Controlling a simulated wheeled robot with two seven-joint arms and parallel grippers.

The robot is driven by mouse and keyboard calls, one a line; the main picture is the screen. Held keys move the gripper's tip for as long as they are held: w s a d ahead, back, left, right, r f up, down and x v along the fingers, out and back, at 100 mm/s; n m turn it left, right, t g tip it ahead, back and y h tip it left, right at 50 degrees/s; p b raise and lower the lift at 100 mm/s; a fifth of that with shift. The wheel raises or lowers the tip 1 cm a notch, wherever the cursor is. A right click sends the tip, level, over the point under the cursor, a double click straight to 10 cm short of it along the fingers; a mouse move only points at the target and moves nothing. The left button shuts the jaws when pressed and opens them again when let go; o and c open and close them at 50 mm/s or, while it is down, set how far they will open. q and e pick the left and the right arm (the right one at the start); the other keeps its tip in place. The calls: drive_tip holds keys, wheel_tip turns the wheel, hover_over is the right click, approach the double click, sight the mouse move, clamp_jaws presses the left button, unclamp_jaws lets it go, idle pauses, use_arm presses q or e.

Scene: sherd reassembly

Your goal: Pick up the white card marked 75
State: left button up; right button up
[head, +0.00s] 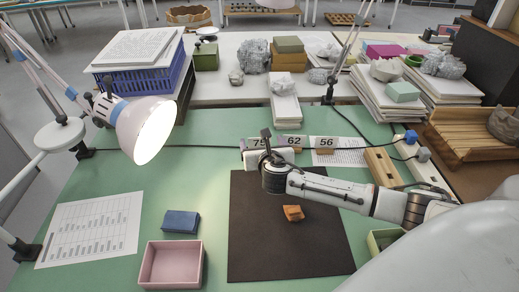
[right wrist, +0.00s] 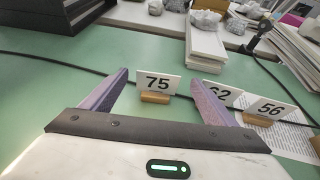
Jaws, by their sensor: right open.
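The white card marked 75 (right wrist: 157,81) stands upright in a small wooden block (right wrist: 155,98) in the right wrist view. In the head view the card (head: 257,142) is partly hidden by my right gripper (head: 266,150). In the right wrist view my right gripper (right wrist: 160,80) is open and empty. Its two purple fingers point toward the card, which shows between them; I cannot tell how far beyond the tips it stands. My left gripper is not in view.
Cards marked 62 (head: 291,141) and 56 (head: 326,142) stand close to the right. A black cable (right wrist: 45,62) runs behind. A dark mat (head: 250,250) holds an orange-brown sherd (head: 293,213). A pink tray (head: 150,265), blue block (head: 181,222) and lamp (head: 145,125) are left.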

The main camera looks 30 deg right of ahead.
sight(260, 145)
drive_tip(key=shift+x, duration=1.9)
drive_tip(key=shift+w+a+r, duration=0.1)
drive_tip(key=shift+w+r, duration=0.05)
drive_tip(key=shift+r, duration=0.05)
drive_tip(key=c, duration=1.1)
